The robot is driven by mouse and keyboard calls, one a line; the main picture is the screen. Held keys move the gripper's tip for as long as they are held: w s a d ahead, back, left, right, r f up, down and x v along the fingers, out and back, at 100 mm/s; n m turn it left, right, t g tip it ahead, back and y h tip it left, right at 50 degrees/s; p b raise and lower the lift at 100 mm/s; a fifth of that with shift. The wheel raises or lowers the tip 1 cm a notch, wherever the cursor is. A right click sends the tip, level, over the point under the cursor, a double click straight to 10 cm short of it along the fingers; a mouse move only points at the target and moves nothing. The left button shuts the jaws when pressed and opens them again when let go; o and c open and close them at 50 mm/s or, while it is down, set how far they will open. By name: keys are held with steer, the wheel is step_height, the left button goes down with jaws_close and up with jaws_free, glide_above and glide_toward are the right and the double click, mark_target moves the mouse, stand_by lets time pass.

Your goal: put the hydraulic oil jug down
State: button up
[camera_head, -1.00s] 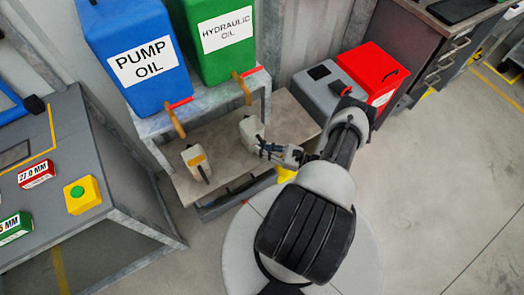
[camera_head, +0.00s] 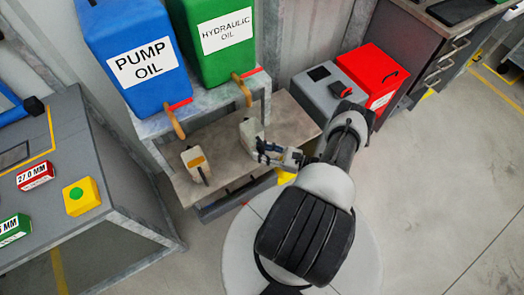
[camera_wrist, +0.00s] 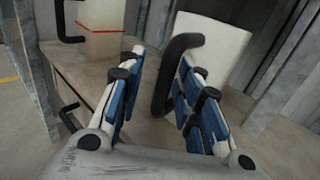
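A pale jug (camera_head: 250,133), which I take to be the hydraulic oil jug, stands upright on the low shelf below the green tank. In the wrist view the pale jug (camera_wrist: 219,45) shows its black handle toward me. My gripper (camera_head: 266,151) is right at this handle. In the wrist view my gripper (camera_wrist: 157,98) has its blue-padded fingers apart, with the handle between them, nearer the right finger. A clear gap shows at the left finger. The jug's label is not visible.
A second pale jug (camera_head: 196,163) with an orange label stands to the left on the same shelf (camera_head: 222,160). The blue pump oil tank (camera_head: 140,65) and green hydraulic oil tank (camera_head: 217,40) sit above, with tap handles hanging forward. A red box (camera_head: 371,72) is at right.

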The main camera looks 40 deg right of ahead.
steer(key=shift+s+r, duration=0.1)
steer(key=shift+r, duration=0.1)
steer(key=v, duration=1.2)
steer(key=w+r+n+g+y, duration=0.2)
steer(key=w+r+n+g, duration=0.2)
steer(key=r, duration=0.3)
steer(key=w+r+n+g+y, duration=0.2)
steer(key=w+r+n+g, duration=0.25)
steer(key=r, duration=0.35)
steer(key=w+a+r+n+g+h, duration=0.1)
steer(key=w+a+r+n+g, duration=0.2)
steer(key=r, duration=0.4)
steer(key=w+a+r+n+g+h, duration=0.1)
steer(key=a+r+n+g, duration=0.25)
steer(key=a+r, duration=0.3)
steer(key=s+a+r+n+g+h, duration=0.1)
steer(key=s+a+r+n+h, duration=0.2)
steer(key=a+r, duration=0.35)
steer(key=s+a+r+n+h, duration=0.1)
steer(key=a+r+n+h, duration=0.2)
steer(key=a+r+n, duration=0.3)
steer(key=s+a+r+n+t+h, duration=0.3)
steer(key=s+a+r+n, duration=0.3)
steer(key=s, duration=0.2)
steer(key=shift+s+n+t+h+p, duration=0.3)
steer(key=shift+n+t+h, duration=0.1)
steer(key=shift+t, duration=0.4)
